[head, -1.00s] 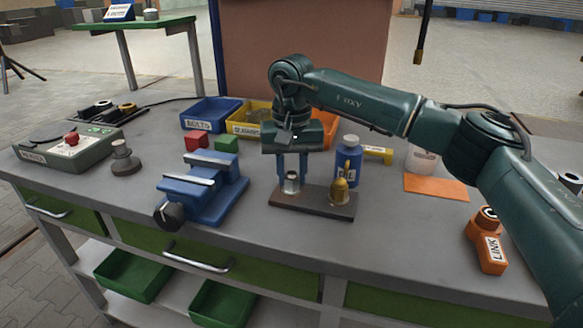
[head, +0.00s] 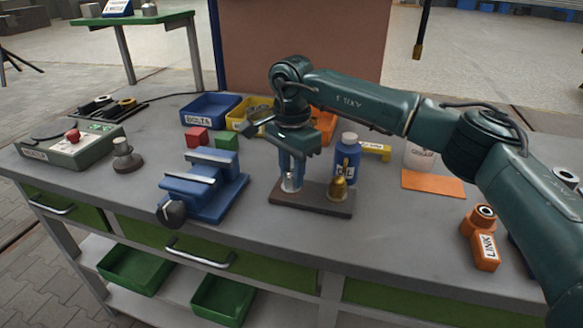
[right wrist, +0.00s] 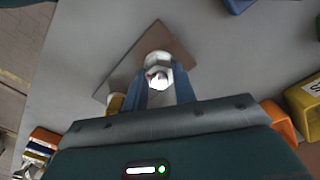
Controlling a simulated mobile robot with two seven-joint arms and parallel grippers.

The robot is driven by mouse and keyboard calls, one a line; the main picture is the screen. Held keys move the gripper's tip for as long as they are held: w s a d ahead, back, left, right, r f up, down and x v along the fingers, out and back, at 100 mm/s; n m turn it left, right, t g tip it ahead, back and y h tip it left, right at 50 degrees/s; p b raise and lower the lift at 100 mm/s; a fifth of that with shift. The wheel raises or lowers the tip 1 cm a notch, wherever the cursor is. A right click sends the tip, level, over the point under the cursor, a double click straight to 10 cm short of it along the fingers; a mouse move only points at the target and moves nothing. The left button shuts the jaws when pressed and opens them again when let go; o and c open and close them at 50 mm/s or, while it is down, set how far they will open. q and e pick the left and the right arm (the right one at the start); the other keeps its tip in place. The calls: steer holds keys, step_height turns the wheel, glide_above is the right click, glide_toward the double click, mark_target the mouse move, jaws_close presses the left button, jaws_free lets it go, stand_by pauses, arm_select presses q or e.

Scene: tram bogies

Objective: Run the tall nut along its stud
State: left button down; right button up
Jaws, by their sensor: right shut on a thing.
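A silver nut (head: 290,183) sits on a stud on the dark base plate (head: 313,204) in the head view. A brass, dome-topped piece (head: 338,188) stands on the same plate to its right. My right gripper (head: 291,176) points down and is shut on the silver nut. In the right wrist view the silver nut (right wrist: 157,72) shows between my blue fingers (right wrist: 160,90), with the stud's end in its bore. The wrist hides part of the brass piece. My left gripper is not in view.
A blue vise (head: 205,185) stands left of the plate. A blue bottle (head: 347,160) stands close behind the brass piece. Bins, including a blue one (head: 210,110), line the back. An orange link (head: 484,238) lies at right. The bench front is clear.

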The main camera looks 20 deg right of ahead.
steer(key=m, duration=0.7)
steer(key=shift+r, duration=0.25)
steer(key=m, duration=0.4)
steer(key=shift+p, duration=0.4)
steer(key=m, duration=0.3)
steer(key=shift+m, duration=0.3)
steer(key=m, duration=0.9)
steer(key=shift+m+p, duration=0.3)
steer(key=shift+p, duration=0.05)
steer(key=o, duration=1)
steer(key=shift+s+a+f, duration=0.1)
steer(key=shift+f, duration=0.05)
